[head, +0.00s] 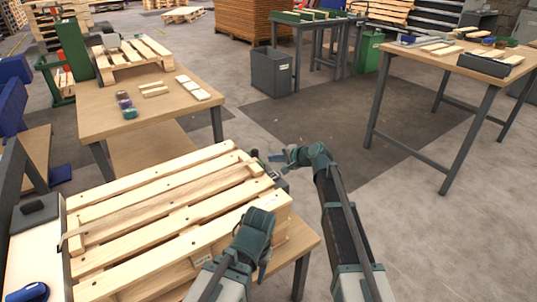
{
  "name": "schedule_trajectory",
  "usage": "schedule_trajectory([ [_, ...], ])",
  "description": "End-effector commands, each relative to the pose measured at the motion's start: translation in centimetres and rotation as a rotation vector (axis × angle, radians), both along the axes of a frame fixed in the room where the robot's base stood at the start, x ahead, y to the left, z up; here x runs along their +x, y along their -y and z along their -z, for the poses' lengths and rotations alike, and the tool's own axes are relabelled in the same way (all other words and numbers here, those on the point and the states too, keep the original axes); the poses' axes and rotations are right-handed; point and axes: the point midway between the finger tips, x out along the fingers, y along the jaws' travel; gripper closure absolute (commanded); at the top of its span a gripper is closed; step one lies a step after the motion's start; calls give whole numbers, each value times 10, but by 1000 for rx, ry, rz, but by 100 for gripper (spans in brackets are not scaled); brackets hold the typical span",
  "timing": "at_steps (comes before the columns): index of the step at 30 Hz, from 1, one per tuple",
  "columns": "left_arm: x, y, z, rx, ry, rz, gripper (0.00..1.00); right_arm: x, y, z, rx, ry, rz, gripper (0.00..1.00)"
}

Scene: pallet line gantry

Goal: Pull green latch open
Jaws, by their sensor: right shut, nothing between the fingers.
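A small dark grey-green fitting (277,178), which may be the green latch, sits at the far right corner of a wooden pallet (165,215). It is small and partly covered by my gripper, so I cannot tell its position. My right gripper (283,156) reaches in from the right beside this fitting, pointing left. Its jaws are shut with nothing between them, and I cannot tell whether it touches the fitting. My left gripper (263,268) hangs low near the pallet's near right corner; its fingers are mostly hidden behind its own wrist.
The pallet lies on a wooden bench (306,236). A second bench (90,105) behind holds a smaller pallet and loose slats. A workbench (425,60) stands at right, and a grey bin (271,72) behind. The floor between them is clear.

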Motion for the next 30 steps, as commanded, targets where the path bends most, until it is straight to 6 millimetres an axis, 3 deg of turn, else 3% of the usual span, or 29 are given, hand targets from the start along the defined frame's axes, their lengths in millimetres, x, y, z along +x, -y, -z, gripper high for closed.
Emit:
schedule_trajectory([
  [1, 0, 0, -14, -1, 0, -1, 50, -11, 8, -14, 0, 0, 1, 100],
  [3, 0, 0, -22, -2, -1, -1, 50, -20, 18, -22, 1, -1, 0, 100],
  [12, -1, 1, -41, -5, -3, -2, 50, -45, 47, -41, 0, 0, -1, 100],
  [30, 0, 1, -43, -6, -2, -2, 50, -49, 53, -43, 1, -1, -2, 100],
])
